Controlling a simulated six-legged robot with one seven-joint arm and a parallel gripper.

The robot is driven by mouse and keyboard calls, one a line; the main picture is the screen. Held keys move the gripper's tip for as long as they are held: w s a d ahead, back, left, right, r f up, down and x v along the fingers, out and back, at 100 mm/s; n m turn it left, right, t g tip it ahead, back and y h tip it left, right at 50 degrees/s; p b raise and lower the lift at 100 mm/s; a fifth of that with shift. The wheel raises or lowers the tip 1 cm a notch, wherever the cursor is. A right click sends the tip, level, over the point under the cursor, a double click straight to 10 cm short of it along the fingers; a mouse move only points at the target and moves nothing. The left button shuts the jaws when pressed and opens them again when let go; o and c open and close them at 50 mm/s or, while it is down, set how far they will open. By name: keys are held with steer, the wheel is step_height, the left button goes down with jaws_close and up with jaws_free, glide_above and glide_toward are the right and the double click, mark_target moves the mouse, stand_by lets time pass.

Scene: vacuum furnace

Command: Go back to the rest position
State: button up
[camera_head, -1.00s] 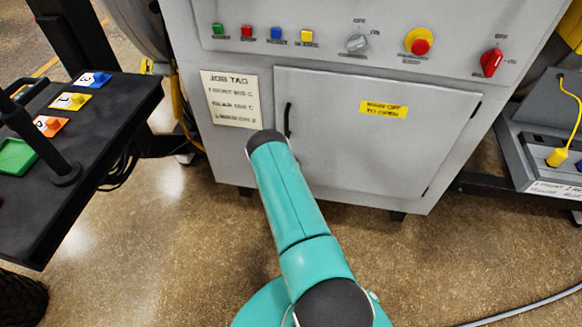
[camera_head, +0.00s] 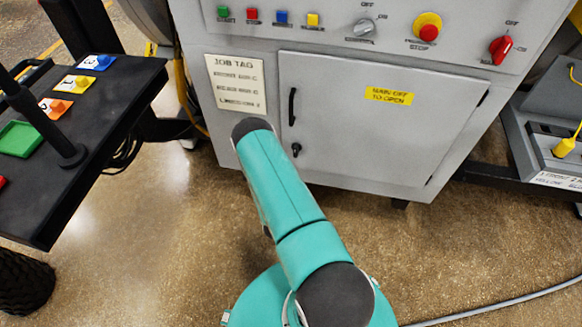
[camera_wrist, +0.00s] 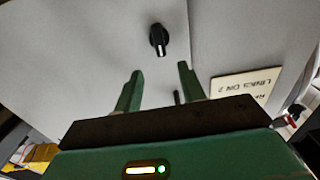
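My gripper (camera_wrist: 158,90) shows in the wrist view with its two green fingers apart and nothing between them. It faces the grey cabinet front, with a black knob (camera_wrist: 158,40) ahead of and just beyond the fingertips. In the head view my teal arm reaches toward the cabinet (camera_head: 370,120), and the gripper itself is hidden behind the arm. The cabinet door (camera_head: 370,150) appears closed, with a black handle (camera_head: 292,106) and a small black knob (camera_head: 296,150) at its left edge.
Above the door are coloured buttons (camera_head: 283,17), a grey knob (camera_head: 364,27), a red stop button (camera_head: 427,26) and a red switch (camera_head: 501,46). A job tag (camera_head: 234,85) is left of the door. A black shelf (camera_head: 110,100) with numbered blocks stands left; a grey unit (camera_head: 545,130) stands right.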

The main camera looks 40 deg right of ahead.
steer(key=shift+s+a, duration=0.35)
steer(key=shift+a, duration=0.15)
